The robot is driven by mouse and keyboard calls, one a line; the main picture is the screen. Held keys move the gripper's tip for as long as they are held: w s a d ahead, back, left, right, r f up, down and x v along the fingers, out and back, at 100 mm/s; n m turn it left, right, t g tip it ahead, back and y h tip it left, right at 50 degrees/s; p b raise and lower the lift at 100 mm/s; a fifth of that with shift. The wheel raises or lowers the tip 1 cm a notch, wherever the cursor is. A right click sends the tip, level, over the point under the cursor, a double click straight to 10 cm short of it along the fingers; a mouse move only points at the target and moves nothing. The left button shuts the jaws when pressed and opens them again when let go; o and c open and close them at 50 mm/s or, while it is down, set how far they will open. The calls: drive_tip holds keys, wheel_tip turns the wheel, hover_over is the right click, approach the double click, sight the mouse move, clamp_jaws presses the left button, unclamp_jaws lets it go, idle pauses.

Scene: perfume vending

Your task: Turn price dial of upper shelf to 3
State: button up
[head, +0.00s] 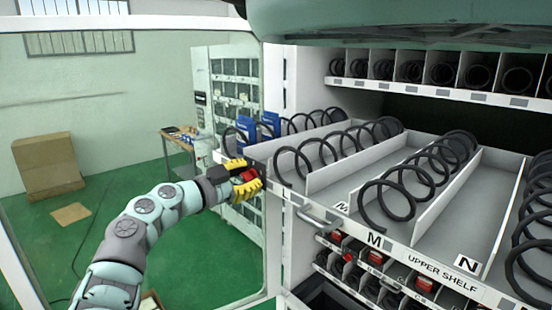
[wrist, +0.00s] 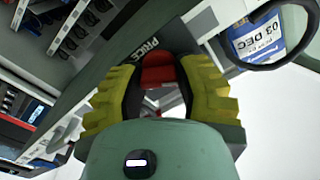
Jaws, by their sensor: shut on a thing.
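My gripper (head: 243,186) has yellow fingers and is at the left front end of the pulled-out upper shelf (head: 425,262). It is shut on the red price dial (head: 249,175). The wrist view shows the red dial (wrist: 158,72) between the yellow fingers of my gripper (wrist: 160,95), just below a "PRICE" label (wrist: 143,46) on the grey strip. The fingers cover both sides of the dial. I cannot read which number the dial points to. The shelf front carries the label "UPPER SHELF" (head: 441,273).
Black spiral coils (head: 388,199) stand in the white lanes of the shelf. Blue packs (head: 245,128) sit in the far left lane. A metal handle (head: 318,219) projects from the shelf front. A lower shelf with red items (head: 375,257) is beneath. A glass door stands open at left.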

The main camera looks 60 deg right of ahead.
clamp_jaws()
drive_tip(key=shift+f+m, duration=0.1)
drive_tip(key=shift+m, duration=0.2)
drive_tip(key=m+b, duration=0.2)
drive_tip(key=m, duration=0.1)
drive_tip(key=m+b, duration=0.1)
drive_tip(key=b, duration=0.1)
drive_tip(key=shift+f+m, duration=0.25)
drive_tip(key=shift+m, duration=0.05)
drive_tip(key=m+b, duration=0.6)
drive_tip(key=shift+s+f+b, duration=0.1)
drive_tip(key=shift+f+b, duration=0.05)
drive_tip(key=shift+b, duration=0.15)
drive_tip(key=m+b, duration=0.5)
drive_tip(key=m, duration=0.1)
drive_tip(key=shift+m+b, duration=0.35)
drive_tip(key=shift+m, duration=0.05)
drive_tip(key=m+b, duration=0.3)
drive_tip(key=m, duration=0.3)
drive_tip(key=shift+b, duration=0.3)
